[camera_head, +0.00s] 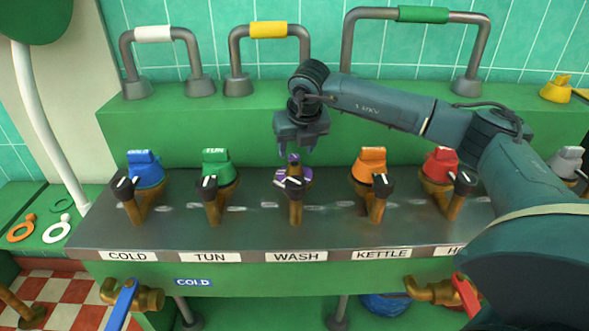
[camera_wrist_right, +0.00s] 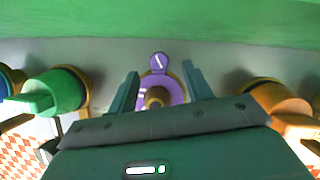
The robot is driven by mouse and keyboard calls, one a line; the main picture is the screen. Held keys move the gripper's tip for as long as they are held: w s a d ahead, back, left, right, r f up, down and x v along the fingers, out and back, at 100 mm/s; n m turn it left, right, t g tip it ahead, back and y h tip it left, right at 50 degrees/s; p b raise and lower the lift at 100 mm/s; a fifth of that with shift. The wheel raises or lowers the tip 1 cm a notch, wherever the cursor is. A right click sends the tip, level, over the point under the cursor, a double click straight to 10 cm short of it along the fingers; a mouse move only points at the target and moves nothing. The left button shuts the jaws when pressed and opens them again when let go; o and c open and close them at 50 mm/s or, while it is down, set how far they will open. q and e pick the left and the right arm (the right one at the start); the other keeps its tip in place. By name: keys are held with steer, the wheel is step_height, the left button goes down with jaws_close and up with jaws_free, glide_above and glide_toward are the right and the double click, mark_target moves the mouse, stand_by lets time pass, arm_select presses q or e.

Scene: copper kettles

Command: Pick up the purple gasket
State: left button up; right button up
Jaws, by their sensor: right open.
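The purple gasket (camera_head: 281,178) sits at the WASH place on the metal counter, around a brass fitting, with its tab upward. A dark-handled tap in front hides part of it in the head view. In the right wrist view the gasket (camera_wrist_right: 175,90) shows as a ring with a round tab carrying a white mark, between the fingers. My right gripper (camera_head: 297,151) is open and empty, pointing down just above the gasket in the head view. In the right wrist view its fingertips (camera_wrist_right: 161,73) stand on either side of the gasket. My left gripper is not in view.
A green-topped tap (camera_head: 216,166) stands left of the gasket and an orange-topped one (camera_head: 371,164) right, with blue and red ones further out. Pipe handles (camera_head: 268,31) rise behind on the green ledge. Orange and white gaskets (camera_head: 57,230) lie on the left side surface.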

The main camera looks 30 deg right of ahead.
steer(key=shift+x, duration=1.35)
steer(key=shift+c, duration=0.4)
steer(key=c, duration=0.9)
